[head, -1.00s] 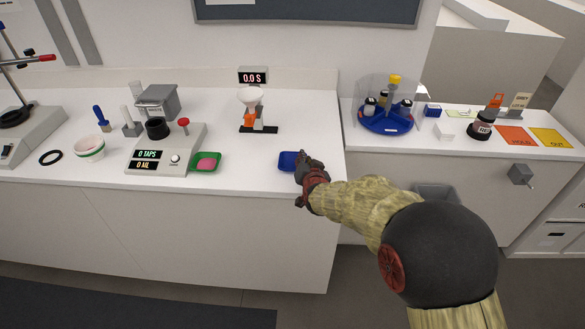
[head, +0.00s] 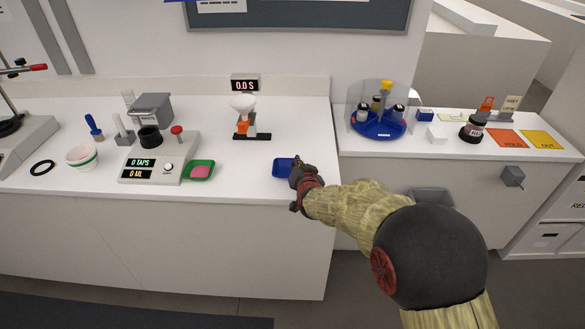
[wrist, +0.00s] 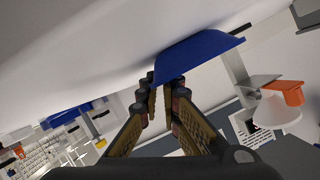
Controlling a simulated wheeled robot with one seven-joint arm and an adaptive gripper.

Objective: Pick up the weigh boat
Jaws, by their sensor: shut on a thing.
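The weigh boat is a small blue open dish (head: 282,168) at the front right of the white counter. My gripper (head: 298,176) reaches it from the right and covers its right end in the head view. In the wrist view the blue boat (wrist: 196,56) is at the fingertips of my gripper (wrist: 163,97), which is shut on its near edge. The boat looks empty in the head view. It is at or very close to the counter top; I cannot tell whether it touches.
A green dish with pink contents (head: 200,171) sits left of the boat, beside a scale-like device (head: 160,165). A funnel stand (head: 246,120) stands behind. A blue carousel (head: 380,127) is on the right counter. The counter around the boat is clear.

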